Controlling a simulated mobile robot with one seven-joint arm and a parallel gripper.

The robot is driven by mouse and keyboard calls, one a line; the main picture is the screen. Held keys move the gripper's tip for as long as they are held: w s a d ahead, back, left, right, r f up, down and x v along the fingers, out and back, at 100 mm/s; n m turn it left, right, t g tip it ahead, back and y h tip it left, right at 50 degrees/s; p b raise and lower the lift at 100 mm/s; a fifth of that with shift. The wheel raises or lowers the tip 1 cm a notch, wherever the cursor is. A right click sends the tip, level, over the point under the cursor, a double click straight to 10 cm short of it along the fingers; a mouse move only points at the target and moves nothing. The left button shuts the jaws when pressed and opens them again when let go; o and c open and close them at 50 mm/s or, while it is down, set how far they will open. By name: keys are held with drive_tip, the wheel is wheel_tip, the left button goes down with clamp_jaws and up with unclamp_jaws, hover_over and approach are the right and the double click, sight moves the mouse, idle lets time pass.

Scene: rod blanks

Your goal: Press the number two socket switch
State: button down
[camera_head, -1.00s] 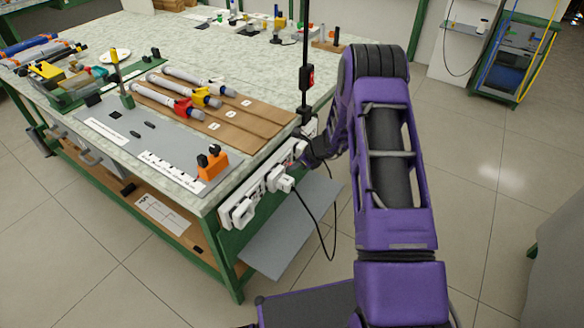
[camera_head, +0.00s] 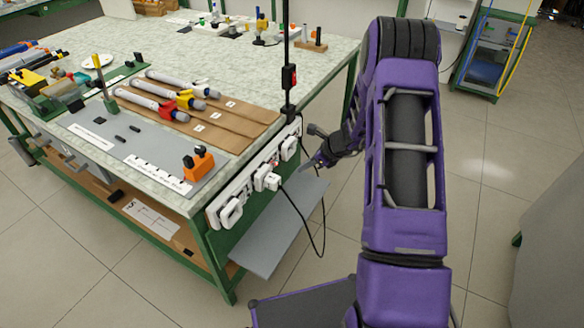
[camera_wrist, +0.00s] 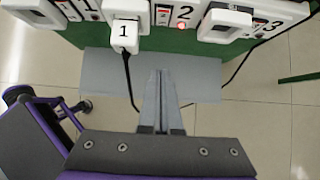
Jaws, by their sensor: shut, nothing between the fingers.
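A white socket strip (camera_head: 240,190) runs along the table's side, in the head view. In the wrist view, the number two socket label (camera_wrist: 185,12) is at the top, with a glowing red spot (camera_wrist: 182,26) just below it. I cannot make out the switch's position. A white plug marked 1 (camera_wrist: 123,33) sits left of it, with a black cable hanging down. My gripper (camera_wrist: 160,73) is shut and empty, its tips apart from the strip and below the number two area in the wrist view. In the head view my gripper (camera_head: 312,163) is right of the strip.
Another white plug (camera_wrist: 225,24) stands out between the 2 and 3 labels. A grey shelf panel (camera_head: 280,228) juts out below the strip, and a loose black cable hangs beside it. A black pole with a red switch box (camera_head: 289,76) rises at the table corner.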

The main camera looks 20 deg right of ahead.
drive_tip(key=shift+s+d+r, duration=0.7)
drive_tip(key=shift+r, duration=0.05)
